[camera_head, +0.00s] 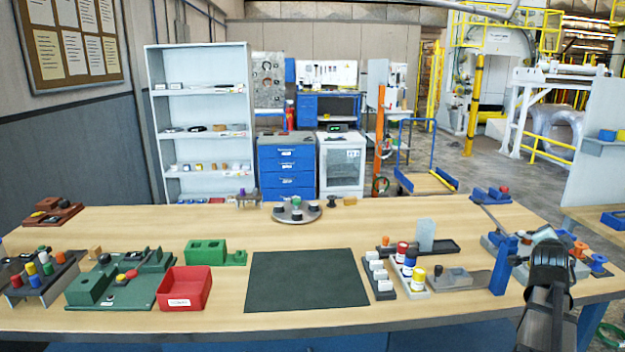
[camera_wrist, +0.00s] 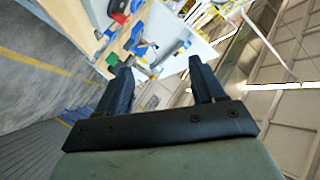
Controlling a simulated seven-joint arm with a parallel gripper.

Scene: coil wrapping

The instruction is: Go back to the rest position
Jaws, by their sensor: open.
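My gripper (camera_wrist: 160,75) is open in the wrist view, its two dark fingers well apart with nothing between them. The wrist view is tilted and looks past the fingers at the hall, with a shelf panel and tools beyond. In the head view the dark end of my arm (camera_head: 548,262) is at the right end of the workbench (camera_head: 400,222), above its front right part. The fingers cannot be made out clearly there, and my arm hides part of the items behind it.
A dark green mat (camera_head: 307,281) lies at the bench's middle front. A red bin (camera_head: 185,288) and green fixtures (camera_head: 122,280) stand left. Several small parts on trays (camera_head: 411,280) stand right of the mat. A round grey tray (camera_head: 297,213) is at the back. The wood behind the mat is clear.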

